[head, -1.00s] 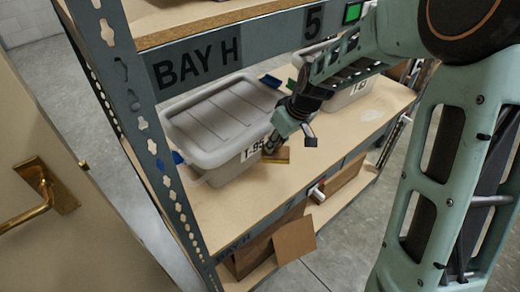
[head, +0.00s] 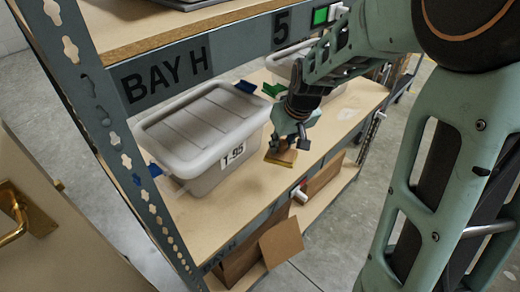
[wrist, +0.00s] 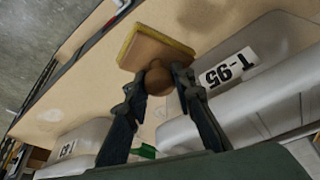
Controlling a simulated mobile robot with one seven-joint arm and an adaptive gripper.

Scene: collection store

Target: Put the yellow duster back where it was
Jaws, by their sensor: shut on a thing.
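The yellow duster (head: 281,158) is a wooden block with a yellow pad and a round knob. It is at the shelf board, just right of the grey tote T-95 (head: 200,128). In the wrist view the duster (wrist: 158,50) shows its wooden back, with a yellow edge along its far side. My gripper (wrist: 158,82) is shut on its knob, one finger on each side. In the head view my gripper (head: 287,139) comes down from above right. I cannot tell whether the pad touches the board.
The shelf board (head: 225,215) is bare in front of the tote. A second grey tote (head: 292,62) stands behind my arm, with green and blue pieces near it. The BAY H beam (head: 165,80) crosses above; an upright (head: 100,120) stands left. Cardboard (head: 281,243) sits below.

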